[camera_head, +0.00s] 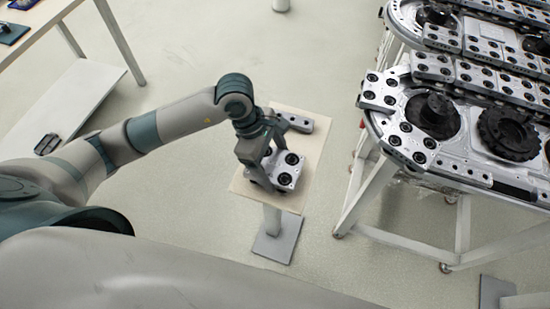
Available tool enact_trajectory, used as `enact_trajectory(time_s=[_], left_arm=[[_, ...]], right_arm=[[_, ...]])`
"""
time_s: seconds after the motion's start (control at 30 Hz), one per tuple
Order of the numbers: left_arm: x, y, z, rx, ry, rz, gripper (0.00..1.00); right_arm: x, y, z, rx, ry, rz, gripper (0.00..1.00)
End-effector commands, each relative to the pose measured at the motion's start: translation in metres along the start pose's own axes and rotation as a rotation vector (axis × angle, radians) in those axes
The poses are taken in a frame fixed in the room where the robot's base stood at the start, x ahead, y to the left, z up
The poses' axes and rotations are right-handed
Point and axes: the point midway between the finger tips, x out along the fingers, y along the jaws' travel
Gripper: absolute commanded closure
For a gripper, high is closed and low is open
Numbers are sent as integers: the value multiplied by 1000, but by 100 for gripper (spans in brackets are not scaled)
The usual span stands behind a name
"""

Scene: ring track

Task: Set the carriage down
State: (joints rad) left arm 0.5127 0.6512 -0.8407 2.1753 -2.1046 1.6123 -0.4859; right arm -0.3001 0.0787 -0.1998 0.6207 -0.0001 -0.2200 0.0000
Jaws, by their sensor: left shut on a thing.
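The carriage (286,169) is a silver block with several black round rollers on its top. It is at the small wooden stand, over the stand's pale top (312,165). My left gripper (262,168) is shut on the carriage at its left side, with the wrist above it. I cannot tell whether the carriage touches the stand top, as its underside is hidden. My right gripper is not in view.
A second silver block (297,122) lies at the back of the stand top. The ring track (450,170) with several carriages stands on a white frame at the right. A table (40,20) is at the upper left. Open floor lies between stand and track.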

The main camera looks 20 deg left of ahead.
Motion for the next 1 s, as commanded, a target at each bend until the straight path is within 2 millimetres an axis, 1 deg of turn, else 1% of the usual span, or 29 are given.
enact_trajectory(time_s=[0.33,0.37,0.4,0.43,0.83,0.9,1.0], left_arm=[[1,1,0,2,-3,3,83],[2,0,-1,1,0,0,20],[2,0,0,0,0,0,10],[2,0,-1,0,0,0,3],[0,0,0,0,0,0,3],[-2,0,0,0,0,0,3],[-9,1,0,1,-1,1,3]], right_arm=[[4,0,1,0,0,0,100],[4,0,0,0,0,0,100],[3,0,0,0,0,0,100],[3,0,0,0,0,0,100],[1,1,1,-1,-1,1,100],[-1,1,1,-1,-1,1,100],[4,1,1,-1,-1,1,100]])
